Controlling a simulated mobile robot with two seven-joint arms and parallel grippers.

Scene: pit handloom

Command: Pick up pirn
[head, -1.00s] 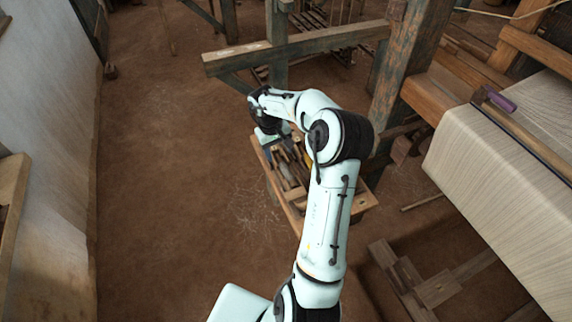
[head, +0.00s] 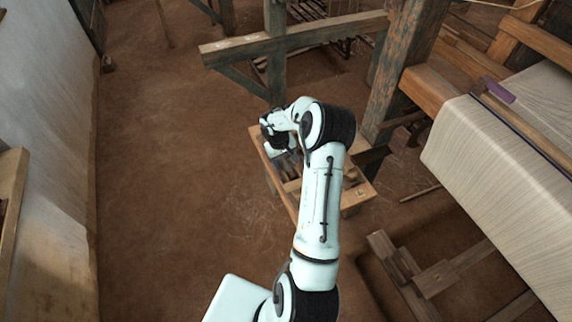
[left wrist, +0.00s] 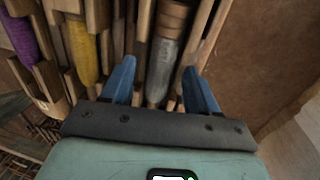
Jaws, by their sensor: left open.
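A wooden tray of pirns (head: 291,210) stands under my left arm in the head view. In the left wrist view, a grey pirn (left wrist: 164,62) with a brown wooden end lies in a slot between wooden dividers. My left gripper (left wrist: 158,68) is open, its blue fingers on either side of the grey pirn; I cannot tell whether they touch it. A yellow pirn (left wrist: 83,52) and a purple pirn (left wrist: 20,38) lie in slots to the left. In the head view my left gripper (head: 287,160) is over the tray, mostly hidden by my arm. My right gripper is not in view.
A wooden beam (head: 300,38) and a loom post (head: 402,65) stand behind and right of the tray. The loom with pale cloth (head: 510,165) is at the right. The earth floor (head: 175,190) left of the tray is clear.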

